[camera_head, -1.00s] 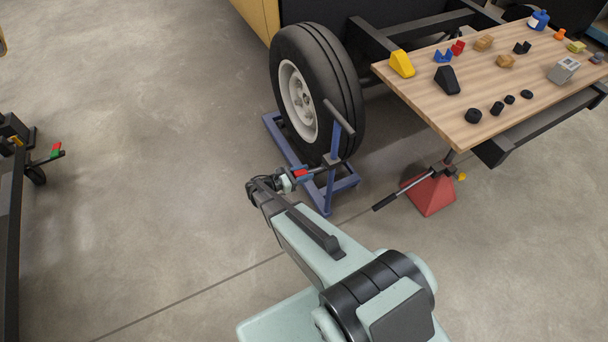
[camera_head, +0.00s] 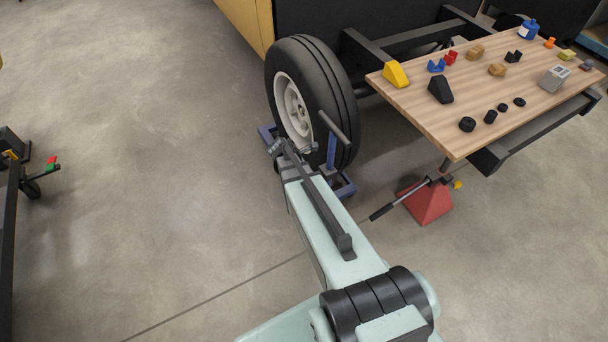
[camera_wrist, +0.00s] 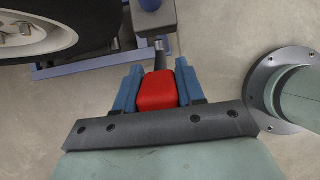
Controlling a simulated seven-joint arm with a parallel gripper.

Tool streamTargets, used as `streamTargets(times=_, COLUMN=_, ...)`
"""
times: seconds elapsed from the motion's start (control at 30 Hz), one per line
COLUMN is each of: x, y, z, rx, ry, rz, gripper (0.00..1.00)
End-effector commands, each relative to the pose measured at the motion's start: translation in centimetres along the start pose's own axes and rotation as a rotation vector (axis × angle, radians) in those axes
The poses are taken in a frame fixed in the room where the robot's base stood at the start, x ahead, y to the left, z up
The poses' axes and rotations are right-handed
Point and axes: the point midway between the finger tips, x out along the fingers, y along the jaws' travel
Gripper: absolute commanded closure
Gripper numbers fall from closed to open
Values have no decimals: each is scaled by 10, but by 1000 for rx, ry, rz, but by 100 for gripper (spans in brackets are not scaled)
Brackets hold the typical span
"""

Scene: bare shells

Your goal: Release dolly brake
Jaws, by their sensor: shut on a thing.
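The blue wheel dolly (camera_head: 345,188) stands on the floor around a large black tyre (camera_head: 340,105) with a pale rim. It also shows in the wrist view (camera_wrist: 75,66). A red brake pedal (camera_wrist: 157,90) on a short dark arm sits between the two blue fingers of my gripper (camera_wrist: 158,72) in the wrist view. The fingers are shut on its sides. In the head view my own forearm and wrist hide the fingertips and the pedal, low beside the dolly.
A wooden table (camera_head: 440,125) with several small parts stands at the right. A red jack stand (camera_head: 428,203) with a dark-gripped handle (camera_head: 385,211) is below it. A dark cart (camera_head: 14,200) with red and green tabs stands at the far left. The floor between is clear.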

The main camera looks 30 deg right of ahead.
Motion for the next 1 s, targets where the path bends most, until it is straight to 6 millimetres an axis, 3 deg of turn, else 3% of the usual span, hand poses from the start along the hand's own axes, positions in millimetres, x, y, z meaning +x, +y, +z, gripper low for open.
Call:
streamTargets(times=0.2, x=0, y=0, z=13, rx=4, ry=129, rz=-1, gripper=100)
streamTargets(times=1.0, x=2, y=0, z=34, rx=-1, ry=113, rz=-2, gripper=100)
